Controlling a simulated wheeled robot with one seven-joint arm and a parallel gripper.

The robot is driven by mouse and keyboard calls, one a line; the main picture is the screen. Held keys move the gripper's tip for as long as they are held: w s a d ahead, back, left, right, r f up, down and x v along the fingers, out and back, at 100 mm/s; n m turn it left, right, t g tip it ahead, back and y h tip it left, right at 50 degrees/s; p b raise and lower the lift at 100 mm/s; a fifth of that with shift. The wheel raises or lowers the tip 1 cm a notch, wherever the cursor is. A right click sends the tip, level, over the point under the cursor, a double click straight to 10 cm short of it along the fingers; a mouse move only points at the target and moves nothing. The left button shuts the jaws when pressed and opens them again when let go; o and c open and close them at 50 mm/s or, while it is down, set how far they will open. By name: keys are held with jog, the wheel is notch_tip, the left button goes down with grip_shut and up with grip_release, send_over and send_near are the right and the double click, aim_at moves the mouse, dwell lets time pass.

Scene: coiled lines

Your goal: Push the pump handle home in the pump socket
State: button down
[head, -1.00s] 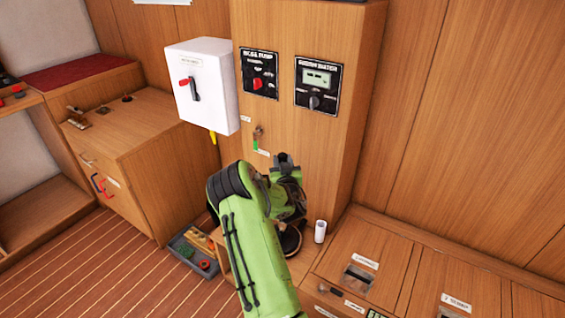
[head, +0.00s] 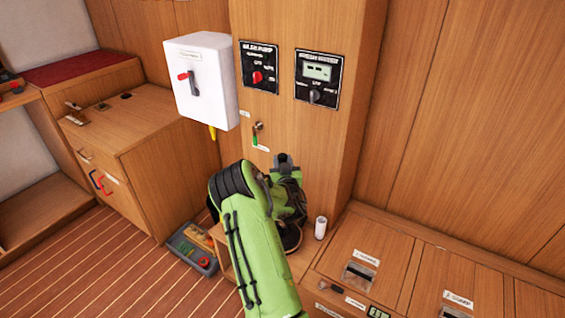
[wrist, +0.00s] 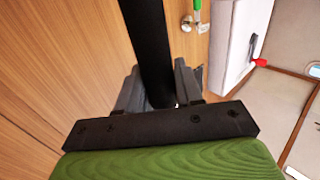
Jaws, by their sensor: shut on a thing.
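The pump handle, a long black bar (wrist: 148,40), runs down the middle of the wrist view between the grey fingers of my gripper (wrist: 158,92). My gripper is shut on it. The handle's lower end is hidden by the gripper's dark mount. In the head view my green arm hides the fingers and the handle. A dark round thing (head: 291,237) shows partly below my wrist on a low wooden ledge; I cannot tell whether it is the pump socket. How far the handle sits in the socket cannot be seen.
A wooden column with two black panels (head: 259,67) (head: 317,79) stands behind my arm. A white box (head: 201,80) hangs left of it. A white cylinder (head: 320,227) stands right of my wrist. A grey tray (head: 190,248) of small items lies on the floor at left.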

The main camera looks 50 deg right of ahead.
jog(key=shift+f, duration=0.15)
jog(key=shift+c, duration=1.2)
grip_release()
notch_tip(320, 180, up, 7)
jog(key=p, duration=0.6)
